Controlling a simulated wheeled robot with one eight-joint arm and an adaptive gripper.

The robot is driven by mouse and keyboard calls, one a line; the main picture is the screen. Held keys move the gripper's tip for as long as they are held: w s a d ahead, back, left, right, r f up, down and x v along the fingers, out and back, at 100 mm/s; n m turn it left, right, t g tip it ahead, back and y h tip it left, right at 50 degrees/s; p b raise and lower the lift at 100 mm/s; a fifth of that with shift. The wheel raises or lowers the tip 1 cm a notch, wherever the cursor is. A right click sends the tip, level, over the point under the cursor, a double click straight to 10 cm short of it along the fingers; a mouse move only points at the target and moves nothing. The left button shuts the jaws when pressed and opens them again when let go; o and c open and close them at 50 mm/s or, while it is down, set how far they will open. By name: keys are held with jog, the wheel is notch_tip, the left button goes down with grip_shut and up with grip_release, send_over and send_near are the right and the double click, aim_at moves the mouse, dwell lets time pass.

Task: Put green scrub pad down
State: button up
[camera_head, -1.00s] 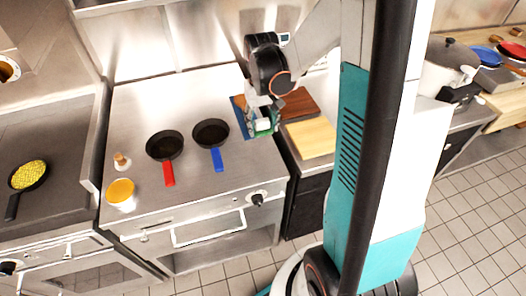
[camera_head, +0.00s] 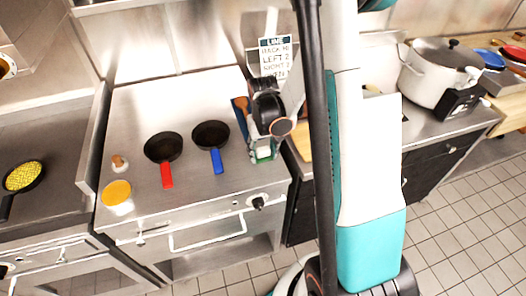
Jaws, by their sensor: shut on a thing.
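My gripper (camera_head: 262,149) points down over the right end of the steel counter, just right of the pan with the blue handle. It is shut on the green scrub pad (camera_head: 264,154), a small green patch at the fingertips. My wrist hides most of the pad from above. I cannot tell whether the pad touches the surface below.
A black pan with a red handle (camera_head: 164,148) and one with a blue handle (camera_head: 211,136) lie on the steel counter (camera_head: 190,190). A blue mat (camera_head: 239,118) with a wooden utensil (camera_head: 241,103) is behind my gripper.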

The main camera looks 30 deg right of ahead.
aim_at(263, 149)
jog(key=shift+f, duration=0.2)
jog(key=o, duration=1.2)
jog(key=shift+r, duration=0.1)
jog(key=shift+r, duration=0.1)
notch_tip(263, 149, up, 12)
jog(key=p, duration=0.3)
jog(key=shift+r, duration=0.1)
